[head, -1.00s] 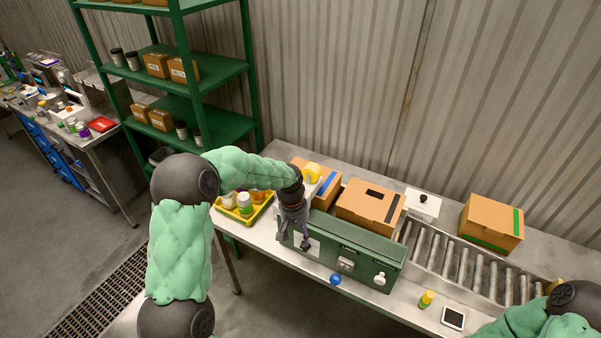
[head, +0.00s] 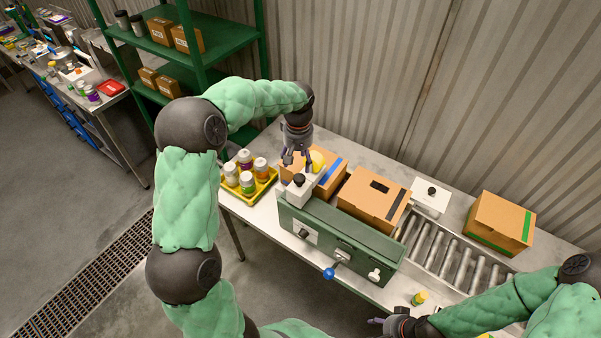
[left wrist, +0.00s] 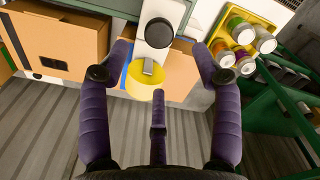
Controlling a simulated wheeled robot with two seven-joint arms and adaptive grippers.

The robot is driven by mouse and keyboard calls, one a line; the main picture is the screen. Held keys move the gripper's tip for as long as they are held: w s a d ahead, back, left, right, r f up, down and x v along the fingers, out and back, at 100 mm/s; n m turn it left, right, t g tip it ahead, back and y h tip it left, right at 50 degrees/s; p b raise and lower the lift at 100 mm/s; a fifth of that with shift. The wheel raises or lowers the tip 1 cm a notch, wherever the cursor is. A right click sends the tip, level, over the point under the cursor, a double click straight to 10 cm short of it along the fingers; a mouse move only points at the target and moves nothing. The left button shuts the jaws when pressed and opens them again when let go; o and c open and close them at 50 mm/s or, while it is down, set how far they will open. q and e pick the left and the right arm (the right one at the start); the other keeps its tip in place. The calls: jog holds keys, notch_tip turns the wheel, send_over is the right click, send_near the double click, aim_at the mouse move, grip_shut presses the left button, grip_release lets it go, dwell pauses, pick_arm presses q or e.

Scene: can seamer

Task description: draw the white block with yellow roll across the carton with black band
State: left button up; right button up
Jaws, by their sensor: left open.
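The white block with yellow roll (head: 298,194) sits at the left end of the green machine, with a black knob on top and its yellow roll (head: 318,161) at the back. My left gripper (head: 293,160) is open above it. In the left wrist view, the block's black knob (left wrist: 159,32) and yellow roll lie beyond the spread fingers (left wrist: 160,75), with nothing held. The carton with black band (head: 368,196) stands closed to the right, its band (head: 397,205) near its right edge. My right gripper (head: 380,321) shows small at the bottom edge; its jaws are unclear.
A carton with blue band (head: 327,176) stands behind the block. A yellow tray (head: 265,186) of jars is left. The green machine (head: 340,240) has a blue-knobbed lever (head: 329,273). A second white block (head: 431,197), rollers (head: 446,254) and green-banded carton (head: 500,222) are right.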

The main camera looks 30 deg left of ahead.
aim_at(300, 177)
pick_arm(q)
jog(key=f, duration=0.3)
jog(key=f+p, duration=0.1)
jog(key=f, duration=0.4)
jog(key=shift+w+f, duration=0.25)
jog(key=shift+f, duration=0.05)
jog(key=shift+c, duration=0.3)
jog(key=shift+s+d, duration=0.1)
grip_shut()
